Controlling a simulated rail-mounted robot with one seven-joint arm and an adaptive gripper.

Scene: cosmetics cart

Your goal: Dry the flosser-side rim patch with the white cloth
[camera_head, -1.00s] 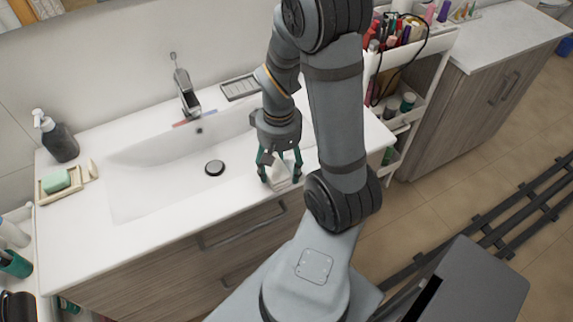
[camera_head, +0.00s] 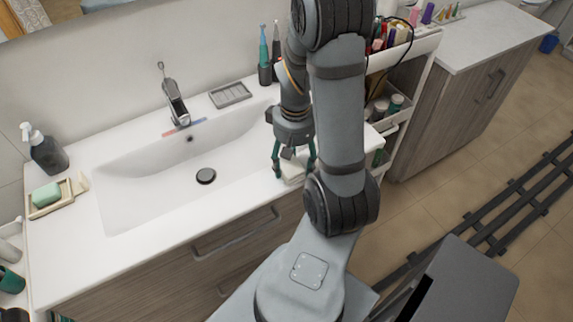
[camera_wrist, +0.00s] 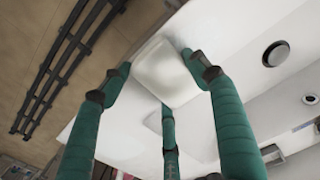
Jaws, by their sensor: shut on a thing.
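My gripper (camera_head: 293,166) is low over the right end of the white sink counter, right of the basin (camera_head: 150,185) and near the front edge. Its green fingers are shut on the white cloth (camera_wrist: 163,76), which looks like a small padded square in the wrist view. In the head view the cloth (camera_head: 291,176) shows partly between the fingers, at or just above the counter; contact is unclear. A fainter white shape shows beside the cloth in the wrist view; I cannot tell what it is. I cannot make out a wet rim patch, and no flosser is clearly identifiable.
A faucet (camera_head: 174,97), a grey soap tray (camera_head: 230,95) and upright brushes in dark holders (camera_head: 265,73) stand at the back. A soap dispenser (camera_head: 47,152) and green soap (camera_head: 46,194) are at the left. A filled cart (camera_head: 414,50) stands close at the right.

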